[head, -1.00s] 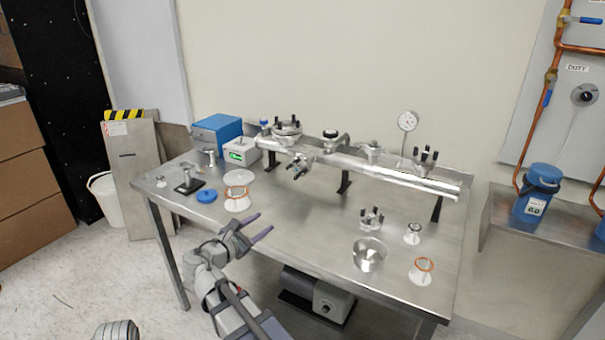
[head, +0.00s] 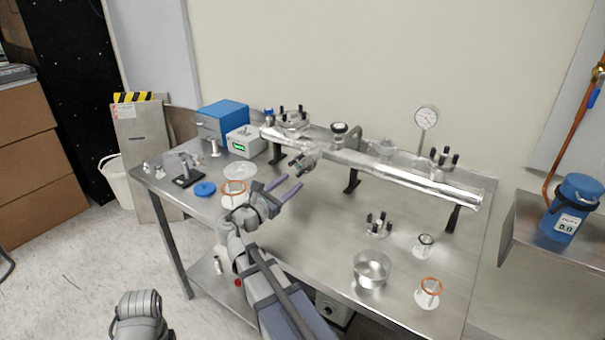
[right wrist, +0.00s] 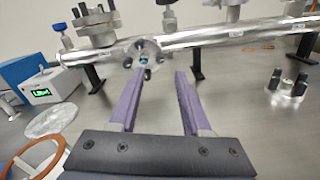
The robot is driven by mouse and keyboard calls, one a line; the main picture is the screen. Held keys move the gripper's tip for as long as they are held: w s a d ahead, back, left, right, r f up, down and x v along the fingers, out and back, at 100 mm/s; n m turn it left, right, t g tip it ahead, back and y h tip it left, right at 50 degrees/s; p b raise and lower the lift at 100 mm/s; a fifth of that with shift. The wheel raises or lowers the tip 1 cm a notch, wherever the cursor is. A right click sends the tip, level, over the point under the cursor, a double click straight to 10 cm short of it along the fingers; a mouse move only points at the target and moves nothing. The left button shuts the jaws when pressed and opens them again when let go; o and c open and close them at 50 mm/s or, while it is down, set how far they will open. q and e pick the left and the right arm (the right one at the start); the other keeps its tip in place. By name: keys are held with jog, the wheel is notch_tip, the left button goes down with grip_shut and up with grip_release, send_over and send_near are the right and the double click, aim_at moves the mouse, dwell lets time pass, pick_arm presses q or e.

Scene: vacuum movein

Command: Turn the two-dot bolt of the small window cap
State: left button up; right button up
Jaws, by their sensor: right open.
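A small cap with several dark bolts, which looks like the small window cap (head: 303,159), sits on the front side port of the long metal tube (head: 400,176). In the right wrist view the cap (right wrist: 143,54) faces me, with a bluish glassy centre. Dot marks on its bolts are too small to tell. My right gripper (head: 293,182) is open and empty, in front of and a little below the cap. Its purple fingers also show in the right wrist view (right wrist: 159,76), apart from the cap, which lies ahead near the left fingertip.
A copper ring on a white base (head: 233,188), a blue disc (head: 204,189) and a clear disc (head: 239,172) lie left of my right gripper. A bolted piece (head: 378,226) and a metal bowl (head: 371,268) stand at right. The table's middle is clear.

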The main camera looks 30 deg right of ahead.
aim_at(305, 171)
jog(key=shift+x, duration=3.15)
jog(key=shift+c, duration=0.2)
grip_shut()
